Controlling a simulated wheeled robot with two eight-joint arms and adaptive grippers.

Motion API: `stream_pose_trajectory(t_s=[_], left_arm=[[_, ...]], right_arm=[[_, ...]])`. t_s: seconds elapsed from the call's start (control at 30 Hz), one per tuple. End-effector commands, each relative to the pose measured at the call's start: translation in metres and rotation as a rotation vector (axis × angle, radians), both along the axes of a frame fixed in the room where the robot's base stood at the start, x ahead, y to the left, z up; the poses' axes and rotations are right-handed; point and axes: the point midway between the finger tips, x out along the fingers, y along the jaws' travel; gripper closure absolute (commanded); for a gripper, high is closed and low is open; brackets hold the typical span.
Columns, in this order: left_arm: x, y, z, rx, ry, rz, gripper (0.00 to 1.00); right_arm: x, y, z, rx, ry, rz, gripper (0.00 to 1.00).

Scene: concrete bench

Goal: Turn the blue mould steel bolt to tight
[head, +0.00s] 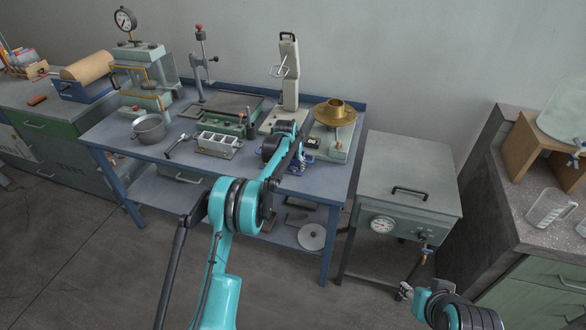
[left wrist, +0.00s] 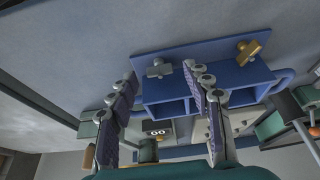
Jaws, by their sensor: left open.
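The blue mould (left wrist: 205,82) shows in the left wrist view, with open compartments below its flat plate. The steel bolt (left wrist: 158,69), with a grey winged head, is on the left of the plate. A brass bolt (left wrist: 249,51) is on the right. My left gripper (left wrist: 160,74) is open, with the steel bolt's head between its fingertips in the picture; I see no clear contact. In the head view my left gripper (head: 297,158) is at the blue mould (head: 296,168), mostly hiding it. My right gripper (head: 404,291) is low at the right, away from the bench.
The blue bench (head: 200,165) also carries a grey three-part mould (head: 217,143), a metal pot (head: 149,128), a wrench (head: 177,146), and a scale with a brass pan (head: 335,112). A grey oven (head: 410,175) stands right of the bench.

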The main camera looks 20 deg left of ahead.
Motion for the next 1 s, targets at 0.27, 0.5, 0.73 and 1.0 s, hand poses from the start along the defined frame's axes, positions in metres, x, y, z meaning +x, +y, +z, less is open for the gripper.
stream_pose_trajectory(t_s=[0.27, 0.5, 0.73, 1.0], left_arm=[[0.0039, -0.0002, -0.0090, 0.000, 0.000, 0.000, 0.50], [0.0038, -0.0001, -0.0086, 0.000, 0.000, 0.000, 0.82], [0.0038, 0.0002, -0.0086, 0.000, 0.000, -0.007, 1.00], [0.0042, 0.0029, -0.0076, -0.001, 0.000, -0.202, 1.00]], right_arm=[[0.0001, 0.0000, -0.0027, 0.000, 0.000, 0.000, 0.60], [0.0001, 0.0000, -0.0025, 0.000, 0.000, 0.000, 0.60], [0.0001, 0.0000, -0.0022, 0.000, 0.000, 0.000, 0.60], [0.0001, 0.0000, 0.0045, 0.000, 0.000, 0.000, 0.60]])
